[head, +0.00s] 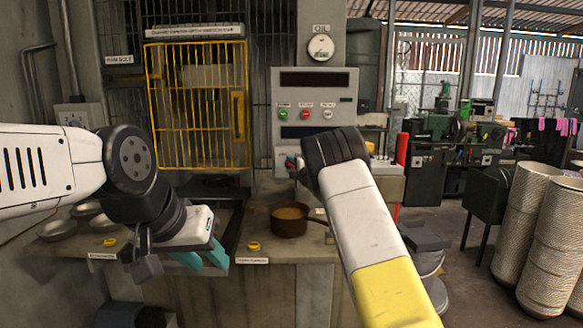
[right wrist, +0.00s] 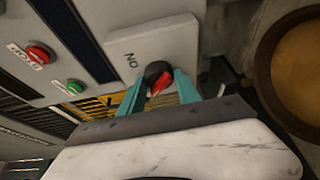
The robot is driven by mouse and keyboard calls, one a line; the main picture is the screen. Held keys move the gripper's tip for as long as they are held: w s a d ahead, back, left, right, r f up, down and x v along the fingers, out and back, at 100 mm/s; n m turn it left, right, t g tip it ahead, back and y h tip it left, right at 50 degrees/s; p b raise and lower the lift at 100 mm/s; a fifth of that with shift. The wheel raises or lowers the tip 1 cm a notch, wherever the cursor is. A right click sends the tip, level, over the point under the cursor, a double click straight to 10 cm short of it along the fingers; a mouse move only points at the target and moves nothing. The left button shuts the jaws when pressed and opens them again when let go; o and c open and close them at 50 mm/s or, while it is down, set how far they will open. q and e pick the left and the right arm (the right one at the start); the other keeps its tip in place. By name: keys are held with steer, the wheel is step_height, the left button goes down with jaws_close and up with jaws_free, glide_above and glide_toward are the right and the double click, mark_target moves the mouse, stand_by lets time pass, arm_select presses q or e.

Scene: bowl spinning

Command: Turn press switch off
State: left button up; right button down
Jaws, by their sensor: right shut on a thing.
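The press switch is a round black knob with a red pointer (right wrist: 158,80) on a pale plate (right wrist: 150,45), in the right wrist view. The label "ON" shows turned on the plate near the knob. My right gripper (right wrist: 158,92) has its teal fingers on both sides of the knob and is shut on it. My left gripper (head: 203,260) hangs over the left counter, fingers apart and empty.
Red and green buttons (head: 306,115) sit on the panel. A yellow cage door (head: 197,105) is at the back. A brown pot (head: 290,221) stands on the counter below the right gripper. Metal bowls (head: 62,230) lie at left. Tall bowl stacks (head: 520,225) stand at right.

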steer(key=shift+a, duration=0.1)
steer(key=c, duration=0.9)
jaws_free()
steer(key=shift+s+d, duration=0.2)
steer(key=shift+s, duration=0.15)
steer(key=v, duration=0.7)
